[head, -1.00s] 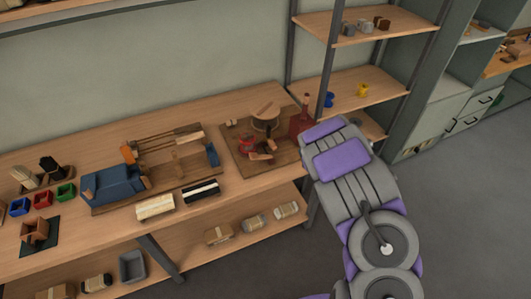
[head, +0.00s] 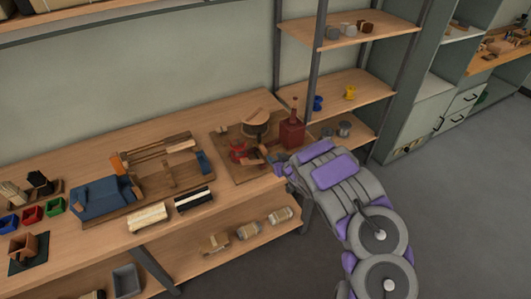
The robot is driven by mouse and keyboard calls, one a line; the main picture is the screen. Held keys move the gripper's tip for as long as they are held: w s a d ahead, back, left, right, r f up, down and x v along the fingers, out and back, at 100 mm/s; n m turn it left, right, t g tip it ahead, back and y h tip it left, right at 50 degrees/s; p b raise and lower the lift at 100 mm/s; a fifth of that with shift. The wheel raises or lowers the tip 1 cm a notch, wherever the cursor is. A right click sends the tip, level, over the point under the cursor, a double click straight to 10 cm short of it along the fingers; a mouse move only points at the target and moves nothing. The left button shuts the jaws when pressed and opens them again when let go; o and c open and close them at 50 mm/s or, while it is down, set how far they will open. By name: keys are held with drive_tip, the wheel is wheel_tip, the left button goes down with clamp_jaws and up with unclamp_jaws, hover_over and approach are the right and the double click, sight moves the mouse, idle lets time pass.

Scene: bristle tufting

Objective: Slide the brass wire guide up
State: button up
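I cannot make out the brass wire guide; it is too small or hidden in this view. A wooden board (head: 222,151) on the bench bears a red block with an upright handle (head: 292,133), a round wooden-topped piece (head: 255,120) and small red parts (head: 239,153). A blue machine (head: 104,198) with a wooden frame stands on another board to the left. My grey and purple arm reaches in from the lower right. Its end, with my gripper (head: 278,166), is at the right front edge of the first board. The fingers are too small and covered to read.
A black-and-white brush block (head: 194,199) and a cream one (head: 147,217) lie at the bench front. Red, blue and green bins (head: 33,214) stand at left. A shelf rack (head: 340,92) with blue and yellow spools rises behind my arm.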

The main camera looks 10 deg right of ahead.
sight(265, 151)
drive_tip(key=b+x, duration=0.1)
drive_tip(key=x, duration=0.6)
drive_tip(key=shift+a+b, duration=0.1)
drive_tip(key=shift+b, duration=0.2)
drive_tip(key=shift+w+a+f, duration=0.15)
drive_tip(key=shift+w+f, duration=0.05)
drive_tip(key=shift+f, duration=0.05)
drive_tip(key=shift+b+x, duration=0.35)
drive_tip(key=shift+x, duration=0.7)
drive_tip(key=shift+w+r, duration=0.1)
drive_tip(key=shift+c, duration=0.5)
clamp_jaws()
